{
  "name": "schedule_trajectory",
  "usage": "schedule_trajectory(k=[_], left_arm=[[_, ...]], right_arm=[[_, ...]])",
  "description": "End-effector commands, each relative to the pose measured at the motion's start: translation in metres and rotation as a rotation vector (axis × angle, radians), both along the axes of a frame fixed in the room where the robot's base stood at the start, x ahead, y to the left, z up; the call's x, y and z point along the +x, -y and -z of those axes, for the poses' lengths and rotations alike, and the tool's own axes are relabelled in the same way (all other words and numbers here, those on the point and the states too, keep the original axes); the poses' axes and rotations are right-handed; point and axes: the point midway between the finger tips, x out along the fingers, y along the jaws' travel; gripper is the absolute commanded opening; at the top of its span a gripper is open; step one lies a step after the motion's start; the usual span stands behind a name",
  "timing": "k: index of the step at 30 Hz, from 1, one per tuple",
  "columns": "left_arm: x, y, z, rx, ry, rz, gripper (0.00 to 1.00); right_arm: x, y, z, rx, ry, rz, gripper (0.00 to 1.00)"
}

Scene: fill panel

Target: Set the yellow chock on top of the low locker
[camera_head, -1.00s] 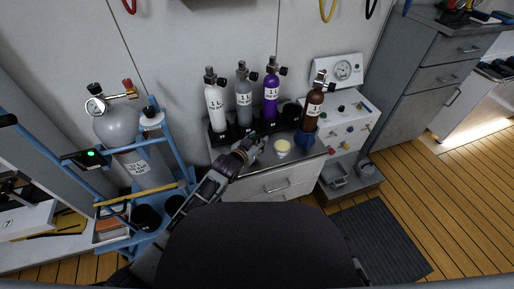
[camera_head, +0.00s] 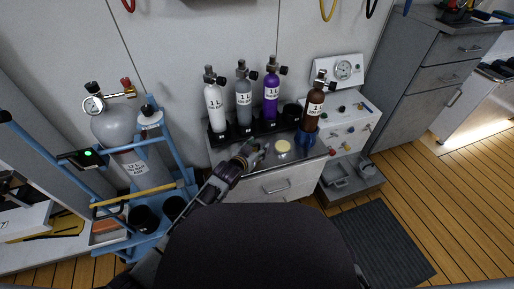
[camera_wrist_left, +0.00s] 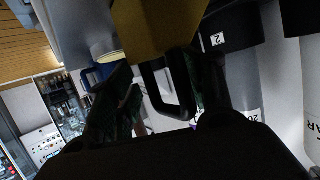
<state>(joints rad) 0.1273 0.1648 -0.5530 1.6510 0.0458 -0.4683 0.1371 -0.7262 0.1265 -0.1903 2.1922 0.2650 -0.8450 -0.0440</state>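The low locker has a grey top (camera_head: 303,154) and a white drawer front, in the middle of the head view. My left gripper (camera_head: 258,152) is over the left part of that top. In the left wrist view the yellow chock (camera_wrist_left: 158,22) is close at the top, with a black loop handle between the fingers of my left gripper (camera_wrist_left: 163,92). The fingers look spread, one on each side of the handle. In the head view the chock is hidden by the gripper; I cannot tell whether it touches the top. My right gripper is out of view.
A black rack with white, grey and purple bottles (camera_head: 271,97) lines the locker's back. A brown bottle (camera_head: 313,105) in a blue holder and a pale yellow disc (camera_head: 283,146) stand right of my gripper. A blue cylinder cart (camera_head: 150,185) is at the left.

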Motion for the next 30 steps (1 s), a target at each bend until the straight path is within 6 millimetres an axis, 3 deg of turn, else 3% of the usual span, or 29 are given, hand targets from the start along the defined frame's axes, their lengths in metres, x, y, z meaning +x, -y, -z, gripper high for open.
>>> schedule_trajectory(k=[17, 30], left_arm=[[-0.003, -0.001, -0.003, 0.000, 0.000, 0.000, 0.64], [-0.032, -0.018, -0.016, 0.000, 0.000, -0.001, 0.64]], right_arm=[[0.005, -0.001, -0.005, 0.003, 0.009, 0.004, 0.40], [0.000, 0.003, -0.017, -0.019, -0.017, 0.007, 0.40]])
